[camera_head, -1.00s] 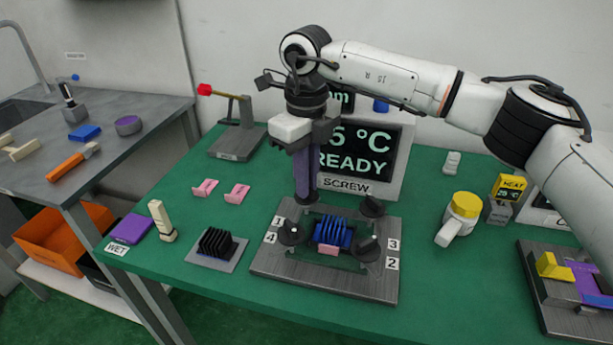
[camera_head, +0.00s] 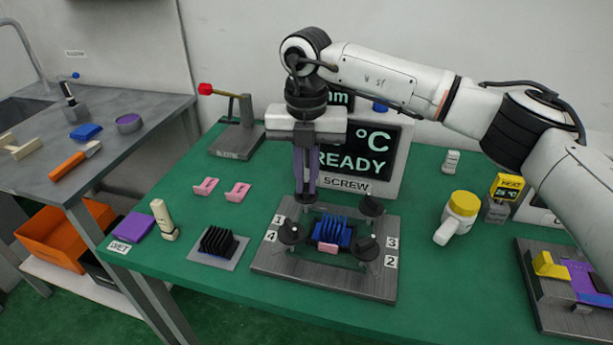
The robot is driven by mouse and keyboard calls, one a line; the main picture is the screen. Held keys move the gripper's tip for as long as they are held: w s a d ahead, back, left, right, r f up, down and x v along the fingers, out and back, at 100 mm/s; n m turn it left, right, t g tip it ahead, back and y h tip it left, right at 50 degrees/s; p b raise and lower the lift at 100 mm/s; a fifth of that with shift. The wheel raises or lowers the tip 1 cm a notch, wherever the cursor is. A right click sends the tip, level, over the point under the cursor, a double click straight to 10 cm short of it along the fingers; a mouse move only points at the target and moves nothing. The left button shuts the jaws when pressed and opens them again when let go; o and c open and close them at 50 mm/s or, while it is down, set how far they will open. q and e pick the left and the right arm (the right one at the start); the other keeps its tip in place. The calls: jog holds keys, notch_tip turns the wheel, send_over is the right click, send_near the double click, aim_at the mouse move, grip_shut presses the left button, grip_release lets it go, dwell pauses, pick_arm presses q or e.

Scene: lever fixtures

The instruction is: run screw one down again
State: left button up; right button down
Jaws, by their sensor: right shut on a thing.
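The metal screw fixture (camera_head: 330,287) stands on the green table and has a dark knob near each corner. My right gripper (camera_head: 306,203) points straight down at its back-left corner, by the label 1 (camera_head: 279,219). It is shut on screw one, whose knob is mostly hidden by the fingers. The other dark knobs show at front left (camera_head: 291,233), back right (camera_head: 371,206) and front right (camera_head: 367,249). A blue finned block (camera_head: 333,232) with a pink clip (camera_head: 327,249) sits in the middle of the fixture. My left gripper is not in view.
A display (camera_head: 362,155) reading READY stands behind, partly covered by my gripper. A black finned block (camera_head: 217,242) and pink clips (camera_head: 237,192) lie to the left. A red-tipped lever (camera_head: 206,89) is at back left.

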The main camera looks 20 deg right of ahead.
aim_at(307, 186)
jog(key=m, duration=0.5)
jog(key=shift+m, duration=0.4)
jog(key=m+p, duration=0.1)
jog(key=m, duration=0.4)
dwell(0.4)
jog(key=c, duration=1.8)
grip_release()
jog(key=shift+c, duration=0.2)
notch_tip(307, 186, up, 10)
jog(key=shift+r, duration=0.15)
